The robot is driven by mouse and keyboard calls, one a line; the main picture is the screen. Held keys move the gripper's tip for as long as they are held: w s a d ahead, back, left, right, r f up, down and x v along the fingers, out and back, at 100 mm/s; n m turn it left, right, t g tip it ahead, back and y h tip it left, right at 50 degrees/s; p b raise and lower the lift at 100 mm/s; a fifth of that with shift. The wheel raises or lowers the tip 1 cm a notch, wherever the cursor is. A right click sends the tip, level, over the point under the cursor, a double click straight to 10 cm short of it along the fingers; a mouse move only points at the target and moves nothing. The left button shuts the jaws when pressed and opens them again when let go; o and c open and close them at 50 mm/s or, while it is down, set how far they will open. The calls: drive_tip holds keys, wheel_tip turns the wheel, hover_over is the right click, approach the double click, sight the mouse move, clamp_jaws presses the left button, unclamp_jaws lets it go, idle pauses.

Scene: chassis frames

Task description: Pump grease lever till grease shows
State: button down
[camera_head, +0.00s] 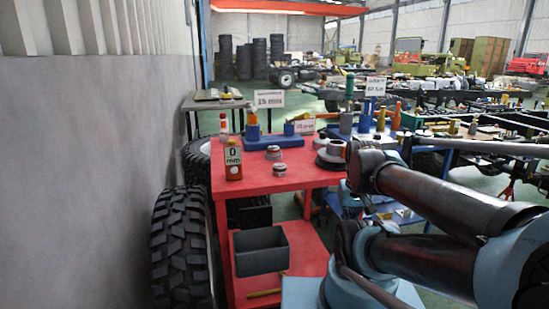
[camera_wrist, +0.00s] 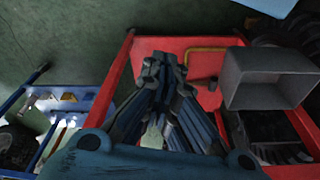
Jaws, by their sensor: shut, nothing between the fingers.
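A blue fixture (camera_head: 272,142) stands on the red cart's top. It has a blue post with a yellow-orange top at its left and a short blue cylinder (camera_head: 289,129) with a slanted yellow piece at its right. I cannot tell for sure which part is the grease lever, and no grease can be made out. My gripper (camera_wrist: 165,60) is shut and empty in the wrist view, pointing over the red cart. The head view does not clearly show its fingers.
The red cart (camera_head: 262,182) carries round metal parts (camera_head: 279,169) on top. A grey bin (camera_head: 262,251) and a yellow rod (camera_head: 264,293) are on its lower shelf. Tyres (camera_head: 180,250) and a grey wall are at left. A blue cart (camera_wrist: 70,100) is beside it.

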drive_tip(key=w+a+r+y, duration=0.1)
drive_tip(key=w+a+r, duration=0.2)
drive_tip(key=w+r, duration=1)
drive_tip(key=w+a+r+n+t+y, duration=0.1)
drive_tip(key=w+a+r, duration=0.1)
drive_tip(key=w+r, duration=1.1)
drive_tip(key=w+a+r+t+y, duration=0.1)
drive_tip(key=w+a+r, duration=0.2)
drive_tip(key=w+r, duration=1)
drive_tip(key=w, duration=0.3)
drive_tip(key=shift+a+r+n, duration=0.3)
drive_tip(key=shift+r+n, duration=0.1)
drive_tip(key=shift+f, duration=0.1)
approach(297, 118)
drive_tip(key=shift+w+d+f, duration=0.15)
drive_tip(key=shift+w+f, duration=0.35)
drive_tip(key=shift+f, duration=0.2)
drive_tip(key=shift+w+d+f, duration=0.2)
drive_tip(key=shift+w+f, duration=0.3)
drive_tip(key=shift+f, duration=0.15)
